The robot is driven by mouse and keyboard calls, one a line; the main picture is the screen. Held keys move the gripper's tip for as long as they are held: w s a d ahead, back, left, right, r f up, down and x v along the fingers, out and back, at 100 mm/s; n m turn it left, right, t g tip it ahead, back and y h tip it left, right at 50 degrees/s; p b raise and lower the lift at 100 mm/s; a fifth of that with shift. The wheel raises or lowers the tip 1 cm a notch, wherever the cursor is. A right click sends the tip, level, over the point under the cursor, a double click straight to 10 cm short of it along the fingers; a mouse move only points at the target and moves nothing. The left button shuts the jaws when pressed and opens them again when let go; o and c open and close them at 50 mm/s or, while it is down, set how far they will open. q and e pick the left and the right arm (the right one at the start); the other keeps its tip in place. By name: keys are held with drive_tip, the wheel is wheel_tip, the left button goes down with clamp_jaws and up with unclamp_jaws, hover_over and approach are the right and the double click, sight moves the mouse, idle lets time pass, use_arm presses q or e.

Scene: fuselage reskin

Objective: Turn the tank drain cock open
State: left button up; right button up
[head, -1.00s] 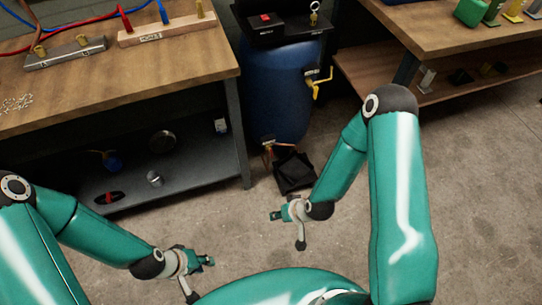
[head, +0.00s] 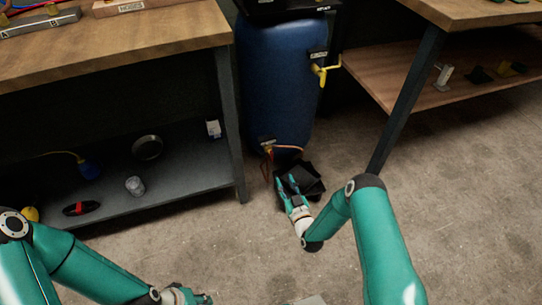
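The blue tank (head: 277,85) stands upright between the two benches. A small brass and orange fitting (head: 268,148), which looks like the drain cock, sits low on its front, beside a small label. Its handle position is too small to tell. A yellow-handled valve (head: 322,73) sticks out higher on the tank's right side. My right gripper (head: 285,183) is below the low fitting, apart from it, in front of a black tray-like object. Its two fingers look spread and empty. My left gripper (head: 186,298) is at the bottom edge, partly cut off, far from the tank.
The black object (head: 309,180) lies on the floor at the tank's foot. The left bench's leg (head: 229,120) and lower shelf (head: 185,170) stand left of the tank. The right bench's leg (head: 408,100) is to the right. The concrete floor in front is clear.

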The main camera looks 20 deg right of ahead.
sight(272, 154)
drive_tip(key=w+b, duration=0.1)
drive_tip(key=w, duration=0.4)
drive_tip(key=w+b, duration=0.2)
drive_tip(key=w, duration=0.3)
drive_tip(key=w+b, duration=0.1)
drive_tip(key=w, duration=0.4)
drive_tip(key=shift+a+b, duration=0.25)
drive_tip(key=shift+b, duration=0.1)
clamp_jaws()
